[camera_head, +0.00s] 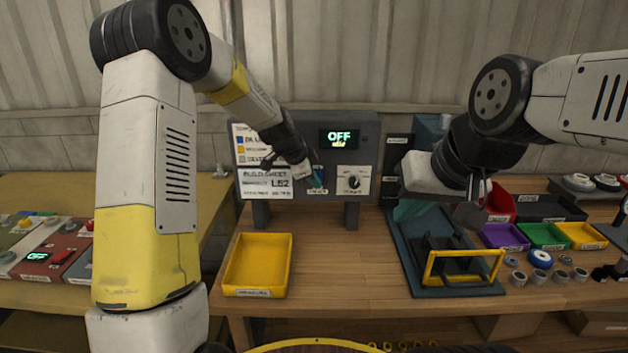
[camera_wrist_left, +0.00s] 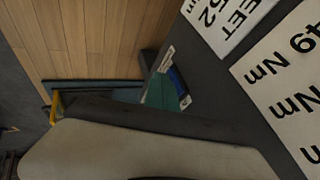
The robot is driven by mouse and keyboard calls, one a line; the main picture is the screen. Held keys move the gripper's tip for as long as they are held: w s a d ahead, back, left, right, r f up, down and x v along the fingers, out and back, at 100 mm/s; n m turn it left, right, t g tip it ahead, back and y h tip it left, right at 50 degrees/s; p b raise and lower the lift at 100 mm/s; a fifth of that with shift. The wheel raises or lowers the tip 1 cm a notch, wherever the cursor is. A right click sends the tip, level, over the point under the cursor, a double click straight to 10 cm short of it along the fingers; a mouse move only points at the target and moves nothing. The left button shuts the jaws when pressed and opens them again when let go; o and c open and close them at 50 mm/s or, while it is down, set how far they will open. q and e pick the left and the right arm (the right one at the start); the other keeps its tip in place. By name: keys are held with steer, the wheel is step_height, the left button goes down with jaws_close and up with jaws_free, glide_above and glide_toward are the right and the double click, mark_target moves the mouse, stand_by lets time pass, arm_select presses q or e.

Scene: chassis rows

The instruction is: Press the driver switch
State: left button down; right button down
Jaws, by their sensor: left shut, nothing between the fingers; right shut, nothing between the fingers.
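A grey control panel (camera_head: 368,136) stands at the back of the workbench. Its display (camera_head: 338,139) reads "OFF idle". A small blue-green switch (camera_head: 318,179) sits low on the panel front, left of a black dial (camera_head: 354,183); its label is too small to read. The switch also shows in the left wrist view (camera_wrist_left: 164,90). My left gripper (camera_head: 305,174) is shut and empty, right by the switch at its left; I cannot tell whether they touch. My right gripper (camera_head: 468,210) is shut and empty above the dark blue tray on the right.
A build sheet (camera_head: 266,186) marked L52 is left of the switch. An empty yellow tray (camera_head: 258,264) stands before the panel. The dark blue tray (camera_head: 405,262) holds a yellow-handled frame (camera_head: 464,254). Coloured bins (camera_head: 548,236) fill the right. Bare wood lies between the trays.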

arm_select(q)
steer(key=shift+w, duration=0.1)
steer(key=shift+w+f, duration=0.15)
steer(key=shift+w, duration=0.05)
stand_by(0.5)
steer(key=shift+w+r, duration=0.1)
steer(key=shift+r, duration=0.8)
